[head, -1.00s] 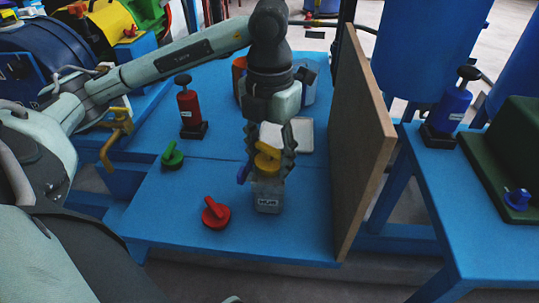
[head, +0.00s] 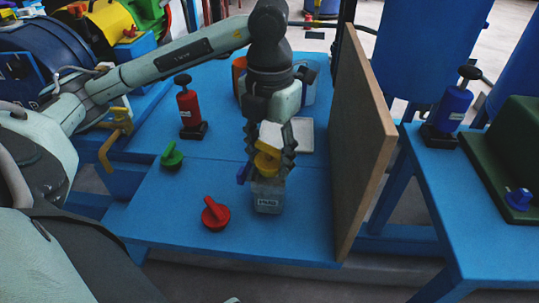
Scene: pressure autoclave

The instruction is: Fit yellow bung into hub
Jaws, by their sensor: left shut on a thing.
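The yellow bung (head: 265,162) is between the fingers of my left gripper (head: 266,160), which is shut on it. The grey hub (head: 267,196), with a label on its front, stands on the blue table directly below the bung. The bung's lower part is at the hub's top; I cannot tell whether it is inside the opening. A blue part (head: 243,174) shows at the hub's left side, partly behind the finger. My right gripper is not in view.
A red bung (head: 215,213) and a green bung (head: 172,155) lie on the blue table (head: 180,225) to the left. A red pump-like bottle (head: 189,108) stands behind them. A tall wooden board (head: 362,140) borders the table on the right.

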